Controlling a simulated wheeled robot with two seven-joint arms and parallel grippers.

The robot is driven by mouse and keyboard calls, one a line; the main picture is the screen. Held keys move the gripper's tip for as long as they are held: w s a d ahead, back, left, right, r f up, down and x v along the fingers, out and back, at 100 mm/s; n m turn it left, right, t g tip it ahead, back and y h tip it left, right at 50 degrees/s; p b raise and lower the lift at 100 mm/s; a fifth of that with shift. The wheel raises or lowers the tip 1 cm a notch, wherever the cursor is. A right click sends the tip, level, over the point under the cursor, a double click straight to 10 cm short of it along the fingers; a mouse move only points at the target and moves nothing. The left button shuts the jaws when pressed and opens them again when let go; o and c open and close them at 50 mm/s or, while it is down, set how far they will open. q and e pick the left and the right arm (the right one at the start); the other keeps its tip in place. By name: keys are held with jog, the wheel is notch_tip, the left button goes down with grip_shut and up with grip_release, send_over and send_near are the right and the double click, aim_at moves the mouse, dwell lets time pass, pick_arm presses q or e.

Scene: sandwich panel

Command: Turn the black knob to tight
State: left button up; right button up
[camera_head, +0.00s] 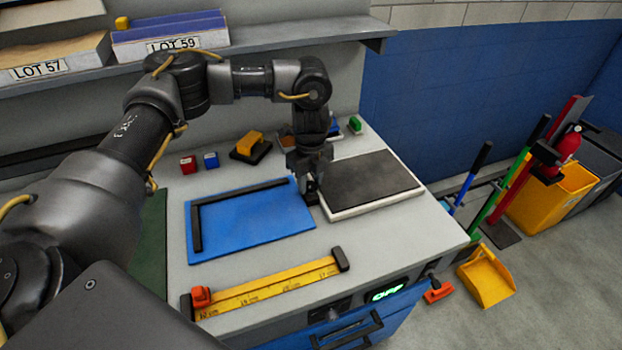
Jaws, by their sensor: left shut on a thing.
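My left gripper (311,183) points down at the gap between the blue plate and the dark slab. It is shut on a small black piece, which looks like the black knob (311,199). The fingers hide most of the knob, so its turn and any tight mark cannot be read. The blue plate (258,223) lies to its left with a black L-shaped fence (197,228) on it. My right gripper is not in view.
A dark slab on a white board (370,184) lies close on the right. A yellow ruler (270,288) with an orange slider (201,296) lies in front. Small red (188,164) and blue (211,160) blocks and a yellow-topped black block (250,148) stand behind. A green "OFF" display (386,294) glows on the bench front.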

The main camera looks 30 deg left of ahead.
pick_arm(q)
jog(key=m+p, duration=0.1)
jog(key=m, duration=0.2)
jog(key=shift+m, duration=0.4)
jog(key=m, duration=0.3)
jog(key=shift+m+p, duration=0.3)
jog(key=shift+p, duration=0.1)
jog(key=m, duration=0.3)
jog(key=shift+s+f+m, duration=0.1)
jog(key=shift+m, duration=0.3)
jog(key=m, duration=0.3)
jog(key=shift+m, duration=0.3)
jog(key=m, duration=0.3)
jog(key=shift+m, duration=0.3)
jog(key=m, duration=0.4)
jog(key=shift+f+m+b, duration=0.1)
jog(key=shift+m+b, duration=0.2)
jog(key=shift+b, duration=0.1)
jog(key=m, duration=0.4)
jog(key=shift+b, duration=0.35)
jog(key=shift+m, duration=1.6)
